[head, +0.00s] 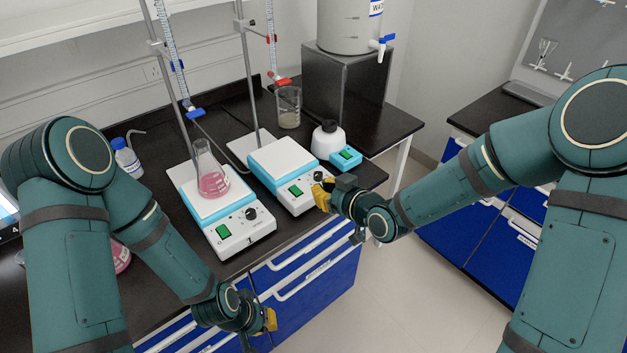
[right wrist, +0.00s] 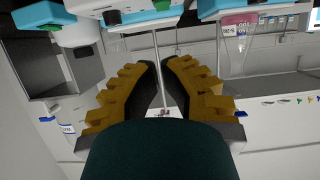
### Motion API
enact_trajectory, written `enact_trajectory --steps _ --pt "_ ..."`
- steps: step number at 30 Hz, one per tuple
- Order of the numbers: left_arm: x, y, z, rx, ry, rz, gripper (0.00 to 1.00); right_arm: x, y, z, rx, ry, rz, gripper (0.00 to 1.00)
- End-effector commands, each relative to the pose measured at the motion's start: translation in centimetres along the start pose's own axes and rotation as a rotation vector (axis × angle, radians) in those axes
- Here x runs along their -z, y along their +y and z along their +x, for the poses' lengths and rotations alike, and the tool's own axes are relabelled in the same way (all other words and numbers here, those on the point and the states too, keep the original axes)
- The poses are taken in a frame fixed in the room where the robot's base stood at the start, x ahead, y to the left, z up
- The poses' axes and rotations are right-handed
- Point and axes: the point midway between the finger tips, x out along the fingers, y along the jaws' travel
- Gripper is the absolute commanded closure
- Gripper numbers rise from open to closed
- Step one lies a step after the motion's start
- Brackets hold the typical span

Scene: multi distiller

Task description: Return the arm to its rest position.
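My right arm comes in from the right in the head view. Its yellow-fingered gripper (head: 322,195) is beside the front right corner of the right hotplate stirrer (head: 284,165); I cannot tell whether they touch. In the right wrist view the two yellow fingers (right wrist: 162,65) are apart with nothing held between them. My left gripper (head: 270,320) hangs low in front of the blue drawers, and its finger opening is unclear. A flask of pink liquid (head: 212,180) stands on the left hotplate stirrer (head: 222,238).
Two stands hold burettes (head: 172,50) behind the stirrers. A beaker (head: 289,108), a white bottle (head: 328,139) and a small blue-and-white device (head: 346,158) stand at the back right. Blue drawers (head: 310,278) are below the bench. Open floor (head: 400,285) lies between the benches.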

Motion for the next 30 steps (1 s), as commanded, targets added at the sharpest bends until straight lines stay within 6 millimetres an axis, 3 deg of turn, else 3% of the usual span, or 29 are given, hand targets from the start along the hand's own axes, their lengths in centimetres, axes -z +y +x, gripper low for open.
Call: enact_trajectory --steps 20,23,25,30 --pt "0.0 0.0 0.0 0.0 0.0 0.0 1.0 -0.5 0.0 -0.7 0.0 -0.008 0.007 1.0" --pt "0.0 0.0 0.0 0.0 0.0 0.0 1.0 -2.6 -0.2 -0.7 -0.005 -0.065 0.06 1.0" --pt "0.0 0.0 0.0 0.0 0.0 0.0 1.0 -5.6 -0.6 -0.8 -0.013 -0.148 0.137 1.0" --pt "0.0 0.0 0.0 0.0 0.0 0.0 1.0 -15.7 -2.8 -3.0 -0.057 -0.446 0.412 1.0"
